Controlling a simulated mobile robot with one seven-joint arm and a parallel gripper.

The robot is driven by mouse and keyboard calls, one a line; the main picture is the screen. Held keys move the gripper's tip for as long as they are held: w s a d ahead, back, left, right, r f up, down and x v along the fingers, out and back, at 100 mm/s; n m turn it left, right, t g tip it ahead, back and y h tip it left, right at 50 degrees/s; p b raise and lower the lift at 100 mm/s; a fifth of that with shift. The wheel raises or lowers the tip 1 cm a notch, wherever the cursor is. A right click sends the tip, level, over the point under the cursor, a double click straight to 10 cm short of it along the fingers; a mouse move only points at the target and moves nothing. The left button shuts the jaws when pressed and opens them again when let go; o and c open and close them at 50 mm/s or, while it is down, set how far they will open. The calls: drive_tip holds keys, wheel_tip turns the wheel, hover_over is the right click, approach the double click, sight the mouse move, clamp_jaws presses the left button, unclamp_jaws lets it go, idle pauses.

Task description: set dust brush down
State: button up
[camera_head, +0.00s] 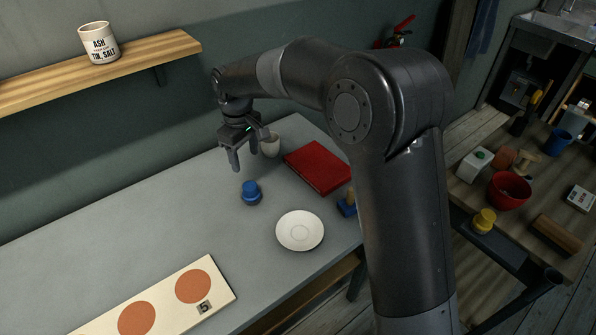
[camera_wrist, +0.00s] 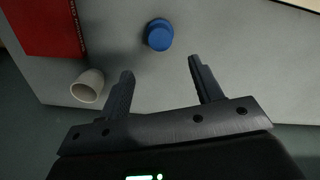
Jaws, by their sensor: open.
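My gripper (camera_head: 246,160) is open and empty above the grey table; both fingers also show apart in the wrist view (camera_wrist: 161,68). I cannot make out a dust brush for certain. A small blue and wooden item (camera_head: 348,204) at the table's right edge, partly hidden by my arm, may be it. A brown block-like thing (camera_head: 557,233) on the right-hand bench is also unclear. A blue capped pot (camera_head: 251,192) stands on the table, below and just right of my gripper; it also shows in the wrist view (camera_wrist: 159,35), beyond the fingertips.
A pale cup (camera_head: 270,144) and a red book (camera_head: 318,167) are close to my gripper. A white saucer (camera_head: 300,231) lies nearer the front. A board with orange discs (camera_head: 215,309) lies at the front. The table's left part is clear. A shelf (camera_head: 150,58) holds a mug (camera_head: 99,43).

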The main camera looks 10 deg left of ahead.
drive_tip(key=s+d+r+m+t, duration=0.1)
drive_tip(key=s+d+r+m, duration=0.2)
drive_tip(key=d, duration=0.5)
drive_tip(key=s+d+r+m+t, duration=0.1)
drive_tip(key=s+d+r, duration=0.2)
drive_tip(key=d+r, duration=0.35)
drive_tip(key=s+d+r+m+t, duration=0.1)
drive_tip(key=s+d+r+m, duration=0.15)
drive_tip(key=d, duration=0.65)
drive_tip(key=s+d+m+t, duration=0.2)
drive_tip(key=s+d+m, duration=0.5)
drive_tip(key=s+d, duration=0.6)
drive_tip(key=s, duration=0.3)
drive_tip(key=shift+d+f+t, duration=0.25)
drive_tip(key=shift+d+t, duration=0.05)
